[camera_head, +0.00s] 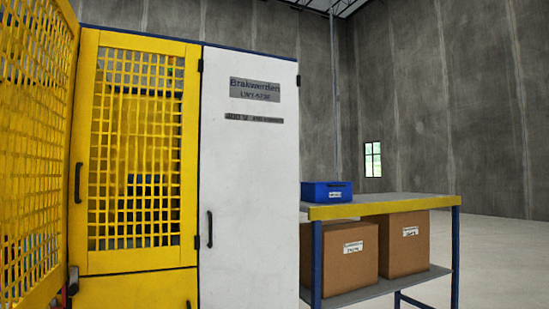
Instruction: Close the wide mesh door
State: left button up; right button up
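A large yellow mesh door or panel (36,135) fills the left edge of the camera_head view, angled toward me and cut off by the frame. Beside it stands a narrower yellow mesh panel (137,258) facing me, flush with the white door to its right. A dark vertical handle (78,183) sits where the two yellow panels meet in the picture. I cannot tell for certain which panel is the wide door; the angled one looks larger. Neither of my grippers is in view.
A tall white cabinet door (250,180) with a dark handle (210,229) is shut. To its right stands a workbench (400,203) with a blue bin (327,192) on top and two cardboard boxes (350,255) below. Open floor (500,250) lies at the right.

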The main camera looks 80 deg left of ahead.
aim_at(41, 293)
jog(key=u, duration=4)
jog(key=i, duration=1)
jog(key=z, duration=1.05)
jog(key=k, duration=1.05)
jog(key=u, duration=0.05)
